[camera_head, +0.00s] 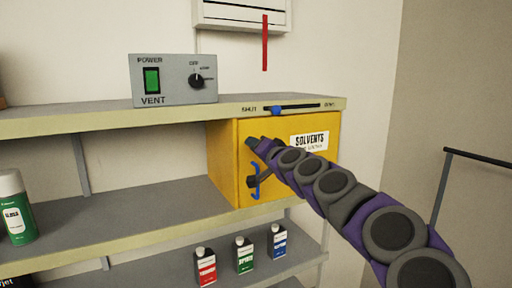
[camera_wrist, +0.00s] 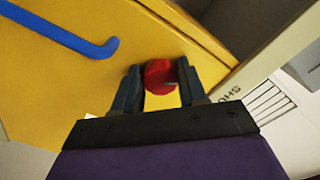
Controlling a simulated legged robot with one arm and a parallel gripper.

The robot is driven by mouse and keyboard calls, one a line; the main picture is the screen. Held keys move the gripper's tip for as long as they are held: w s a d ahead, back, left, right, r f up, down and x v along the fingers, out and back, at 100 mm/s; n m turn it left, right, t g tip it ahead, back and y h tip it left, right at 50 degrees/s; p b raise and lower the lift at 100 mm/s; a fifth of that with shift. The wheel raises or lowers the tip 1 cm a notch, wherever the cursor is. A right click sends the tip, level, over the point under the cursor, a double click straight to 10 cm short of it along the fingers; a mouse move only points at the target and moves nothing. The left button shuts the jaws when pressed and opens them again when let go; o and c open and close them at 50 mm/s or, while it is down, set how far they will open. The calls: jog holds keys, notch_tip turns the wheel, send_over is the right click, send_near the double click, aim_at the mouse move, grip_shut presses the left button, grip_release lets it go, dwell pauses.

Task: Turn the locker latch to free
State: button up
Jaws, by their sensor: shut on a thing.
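The yellow locker (camera_head: 222,150) sits on the shelf under the top board, with a SOLVENTS label (camera_head: 309,141) on its front. A red round latch (camera_wrist: 159,77) on the yellow face shows in the wrist view (camera_wrist: 60,85). My gripper (camera_wrist: 161,88) has one finger on each side of the latch and is shut on it. In the head view my gripper (camera_head: 262,147) is at the upper left of the locker front and hides the latch. The blue handle (camera_head: 256,182) is below it; it also shows in the wrist view (camera_wrist: 75,35). The locker door looks closed.
A grey VENT box (camera_head: 173,81) with a green switch and black dial stands on the top board. A blue slider (camera_head: 276,110) sits on the board's edge above the locker. Several bottles stand on the shelves (camera_head: 100,224). A wall vent (camera_head: 242,13) is above.

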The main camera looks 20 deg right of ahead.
jog(key=m, duration=0.1)
jog(key=m+p, duration=0.1)
jog(key=m, duration=0.1)
jog(key=shift+s+r+m, duration=0.1)
jog(key=shift+s+m, duration=0.1)
jog(key=shift+m, duration=0.1)
jog(key=shift+w+m+p, duration=0.1)
jog(key=shift+m+p, duration=0.7)
jog(key=shift+m, duration=0.7)
jog(key=o, duration=1.1)
jog(key=shift+w+d, duration=0.1)
jog(key=shift+d, duration=0.1)
jog(key=shift+c, duration=0.2)
